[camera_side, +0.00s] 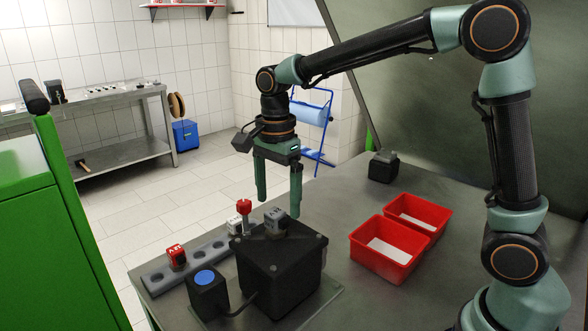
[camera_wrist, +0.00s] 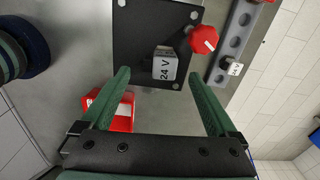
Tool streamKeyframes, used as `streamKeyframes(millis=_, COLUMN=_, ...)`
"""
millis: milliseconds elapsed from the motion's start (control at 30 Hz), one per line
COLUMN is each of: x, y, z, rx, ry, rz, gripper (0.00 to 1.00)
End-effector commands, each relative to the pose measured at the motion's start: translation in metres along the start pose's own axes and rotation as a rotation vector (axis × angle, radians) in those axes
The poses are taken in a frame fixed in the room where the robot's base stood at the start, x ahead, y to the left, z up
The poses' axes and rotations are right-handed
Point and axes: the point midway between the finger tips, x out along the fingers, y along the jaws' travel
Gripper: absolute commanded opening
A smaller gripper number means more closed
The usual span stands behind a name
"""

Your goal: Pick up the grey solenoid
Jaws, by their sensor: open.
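The grey solenoid (camera_side: 277,219) is a small block that sits on top of the black pump box (camera_side: 290,285). In the wrist view the solenoid appears between the fingertips of my gripper (camera_wrist: 160,74), with space on both sides. Nothing is held. I cannot tell exactly how far the fingertips are above it.
A red knob (camera_side: 244,206) stands close beside the solenoid. A grey rail (camera_side: 205,257) holds a red solenoid (camera_side: 176,257) and a white one (camera_side: 235,224). A blue-button box (camera_side: 207,293) stands in front. Two red bins (camera_side: 360,257) (camera_side: 447,213) stand to the right.

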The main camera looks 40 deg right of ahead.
Motion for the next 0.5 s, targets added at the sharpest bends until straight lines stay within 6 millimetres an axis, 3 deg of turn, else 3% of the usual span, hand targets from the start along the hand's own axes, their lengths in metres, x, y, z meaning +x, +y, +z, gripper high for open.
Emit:
streamKeyframes(millis=233, x=0.036, y=0.001, z=0.002, rx=-0.001, ry=0.001, rz=0.005, gripper=0.94)
streamKeyframes(millis=500, x=0.046, y=0.001, z=0.002, rx=-0.001, ry=0.0, rz=0.0, gripper=0.94)
